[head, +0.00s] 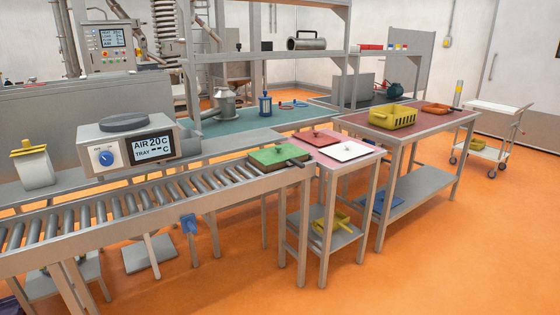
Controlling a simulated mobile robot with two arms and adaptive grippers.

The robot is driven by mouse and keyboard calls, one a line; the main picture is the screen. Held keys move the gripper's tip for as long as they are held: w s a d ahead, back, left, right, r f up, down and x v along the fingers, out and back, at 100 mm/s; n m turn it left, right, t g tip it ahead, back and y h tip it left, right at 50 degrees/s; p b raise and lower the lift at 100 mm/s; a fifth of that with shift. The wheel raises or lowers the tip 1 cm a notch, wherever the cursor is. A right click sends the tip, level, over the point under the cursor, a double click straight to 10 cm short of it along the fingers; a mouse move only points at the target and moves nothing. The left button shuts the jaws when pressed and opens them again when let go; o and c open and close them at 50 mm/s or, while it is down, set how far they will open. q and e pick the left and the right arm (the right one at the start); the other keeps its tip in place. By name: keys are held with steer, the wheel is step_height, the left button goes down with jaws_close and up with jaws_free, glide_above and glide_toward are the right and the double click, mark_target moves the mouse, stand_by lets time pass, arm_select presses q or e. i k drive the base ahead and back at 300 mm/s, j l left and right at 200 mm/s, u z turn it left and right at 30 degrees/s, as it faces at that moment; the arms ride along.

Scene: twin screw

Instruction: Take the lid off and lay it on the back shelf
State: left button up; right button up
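A green lid-like slab (278,155) with a small dark knob lies at the right end of the roller conveyor, on a grey tray or body with a handle at its right. I cannot tell for certain which is the task's lid. A grey shelf (270,54) spans above the teal bench at the back. Neither of my grippers is in view.
A yellow crate (392,117) and orange tray (436,108) sit on the right table. A white cart (498,108) stands far right. The orange floor (430,255) in front is clear.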

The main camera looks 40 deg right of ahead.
mark_target(271, 155)
steer(key=i+l, duration=0.15)
steer(key=l, duration=0.2)
steer(key=i+l, duration=0.15)
steer(key=l, duration=0.2)
steer(key=i+l+u, duration=0.1)
steer(key=l, duration=0.25)
steer(key=i+l, duration=0.15)
steer(key=l, duration=0.2)
steer(key=i+l, duration=0.15)
steer(key=l, duration=0.25)
steer(key=i+l, duration=0.15)
steer(key=l, duration=0.2)
steer(key=i+l+u, duration=0.1)
steer(key=l, duration=0.25)
